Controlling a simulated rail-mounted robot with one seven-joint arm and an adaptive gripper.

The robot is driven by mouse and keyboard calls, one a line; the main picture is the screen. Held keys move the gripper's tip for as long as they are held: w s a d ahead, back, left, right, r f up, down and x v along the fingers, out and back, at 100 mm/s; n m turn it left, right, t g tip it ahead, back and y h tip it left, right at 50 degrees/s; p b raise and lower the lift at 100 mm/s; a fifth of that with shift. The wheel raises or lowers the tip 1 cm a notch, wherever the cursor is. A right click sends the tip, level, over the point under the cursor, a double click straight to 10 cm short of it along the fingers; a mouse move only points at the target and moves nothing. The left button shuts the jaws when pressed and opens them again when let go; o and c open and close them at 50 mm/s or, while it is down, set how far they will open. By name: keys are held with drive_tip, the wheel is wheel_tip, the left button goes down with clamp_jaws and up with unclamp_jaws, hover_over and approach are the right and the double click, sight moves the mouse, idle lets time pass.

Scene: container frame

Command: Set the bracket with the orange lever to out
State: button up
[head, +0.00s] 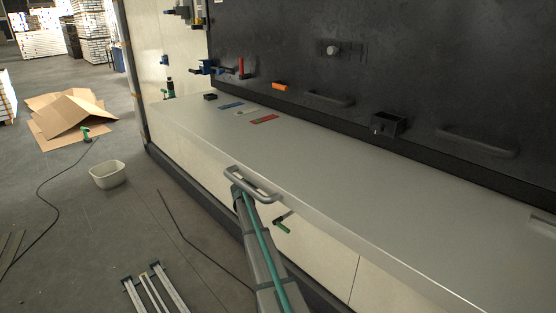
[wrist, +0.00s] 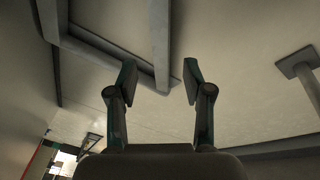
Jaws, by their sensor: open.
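A small orange lever (head: 280,86) shows in the head view, low on the dark back wall above the worktop. It lies roughly level, and its bracket is too small to make out. The orange lever is not in the wrist view. I cannot make out my gripper in the head view.
The grey worktop (head: 215,160) is mostly clear. A red lever (head: 241,68) on a blue bracket is left of the orange one. A black box (head: 388,124) and dark handles are to its right. A grey handle (head: 252,183) sits at the worktop's front edge.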

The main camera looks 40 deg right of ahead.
drive_tip(key=p+x, duration=0.2)
drive_tip(key=x, duration=0.7)
drive_tip(key=shift+w+d+p, duration=0.1)
drive_tip(key=shift+d+p, duration=0.1)
drive_tip(key=shift+p, duration=0.15)
drive_tip(key=shift+w+d, duration=0.1)
drive_tip(key=shift+d, duration=0.5)
clamp_jaws()
